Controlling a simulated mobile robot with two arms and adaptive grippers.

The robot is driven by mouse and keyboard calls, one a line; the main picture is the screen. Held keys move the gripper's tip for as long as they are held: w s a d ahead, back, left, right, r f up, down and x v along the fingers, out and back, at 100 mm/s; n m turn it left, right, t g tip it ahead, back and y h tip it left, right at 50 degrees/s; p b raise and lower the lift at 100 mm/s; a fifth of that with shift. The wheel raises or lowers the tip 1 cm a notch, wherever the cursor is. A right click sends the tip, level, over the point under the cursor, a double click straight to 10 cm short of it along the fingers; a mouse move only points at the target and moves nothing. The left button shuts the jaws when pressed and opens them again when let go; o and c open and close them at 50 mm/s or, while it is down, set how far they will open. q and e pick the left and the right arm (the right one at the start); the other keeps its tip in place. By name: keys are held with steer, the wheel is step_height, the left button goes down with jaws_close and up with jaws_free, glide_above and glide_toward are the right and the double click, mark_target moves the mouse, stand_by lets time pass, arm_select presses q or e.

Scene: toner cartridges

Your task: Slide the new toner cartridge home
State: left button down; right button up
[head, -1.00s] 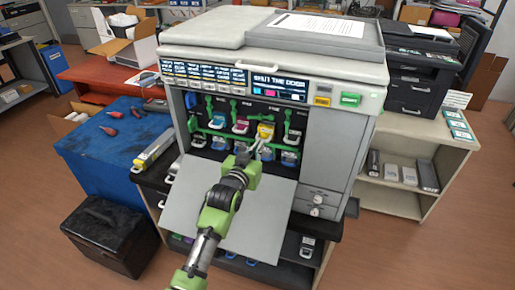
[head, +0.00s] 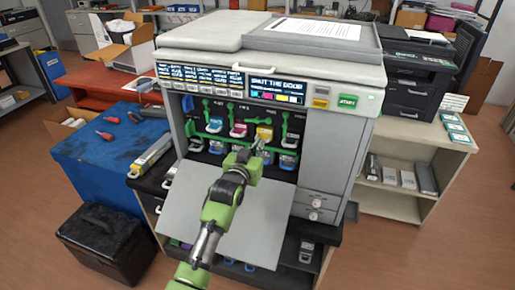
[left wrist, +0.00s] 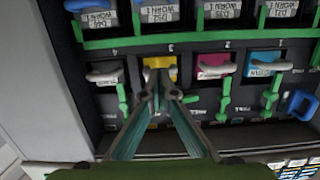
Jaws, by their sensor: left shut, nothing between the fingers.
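The yellow toner cartridge (head: 264,132) sits in its slot in the printer's open front, its grey handle facing out. It also shows in the left wrist view (left wrist: 172,72), where the picture is upside down. My left gripper (head: 257,144) is shut and empty, its tips right in front of the yellow cartridge; I cannot tell whether they touch it. In the left wrist view the fingers (left wrist: 160,84) partly cover the handle. Cyan (head: 215,124) and magenta (head: 239,129) cartridges sit in the slots to its left. My right gripper is out of view.
The printer's grey front door (head: 200,195) hangs open below my left arm. The display (head: 275,86) reads "SHUT THE DOOR". Green levers (head: 283,125) stand beside the slots, with lower bottles beneath. A blue table (head: 85,160) is at left, a shelf (head: 400,205) at right.

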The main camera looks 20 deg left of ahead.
arm_select(q)
steer(key=s+p, duration=0.5)
steer(key=s, duration=0.4)
steer(key=shift+a+p, duration=0.15)
steer(key=shift+p, duration=0.25)
steer(key=shift+w, duration=0.15)
